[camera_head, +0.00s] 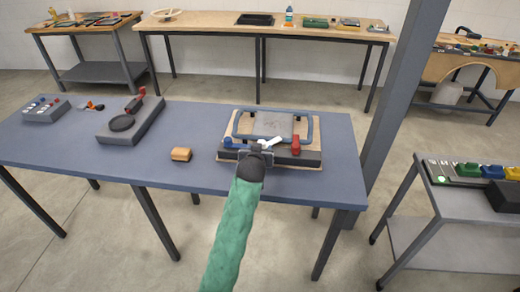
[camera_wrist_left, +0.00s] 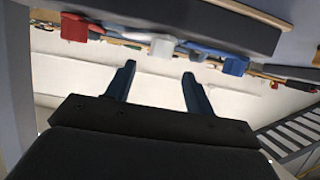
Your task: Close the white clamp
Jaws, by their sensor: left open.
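The white clamp (camera_head: 271,142) is on the front edge of a fixture (camera_head: 312,159) on the blue-grey table. Its lever slants up to the right. A red clamp (camera_head: 296,146) is to its right and a blue clamp (camera_head: 228,142) to its left. My left gripper (camera_head: 257,155) is just in front of the white clamp and partly hides its base. In the left wrist view, which is upside down, my fingers (camera_wrist_left: 159,70) are spread and empty. The white clamp (camera_wrist_left: 163,47) is beyond the gap between them, with the red clamp (camera_wrist_left: 75,27) and blue clamp (camera_wrist_left: 235,65) either side.
A blue frame (camera_head: 235,124) stands over the fixture. A grey device with a red handle (camera_head: 132,122) and a button box (camera_head: 45,108) are further left. A grey post (camera_head: 405,80) rises behind the right corner.

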